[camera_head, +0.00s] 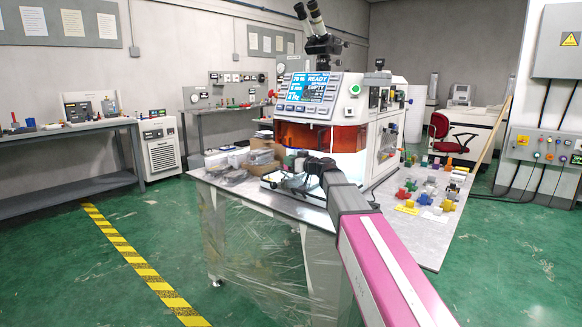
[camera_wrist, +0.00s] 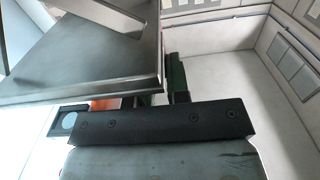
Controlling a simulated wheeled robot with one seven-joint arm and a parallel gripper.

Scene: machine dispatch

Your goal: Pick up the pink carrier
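Several small coloured pieces (camera_head: 430,188), in red, blue, yellow, green and white, lie on the right part of the table. They are too small to tell one as pink. My gripper (camera_head: 297,163) is at the front of the white machine (camera_head: 352,125), close to its orange window (camera_head: 320,137). In the wrist view, my gripper's black body (camera_wrist: 155,125) crosses the middle, and a grey metal panel (camera_wrist: 85,55) lies close in front. The fingertips are mostly hidden, so whether it is open or holding something does not show.
The table (camera_head: 424,243) has clear bags and a brown box (camera_head: 262,156) left of the machine. A workbench (camera_head: 65,132) is at the left wall, and a red chair (camera_head: 440,133) at the back right.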

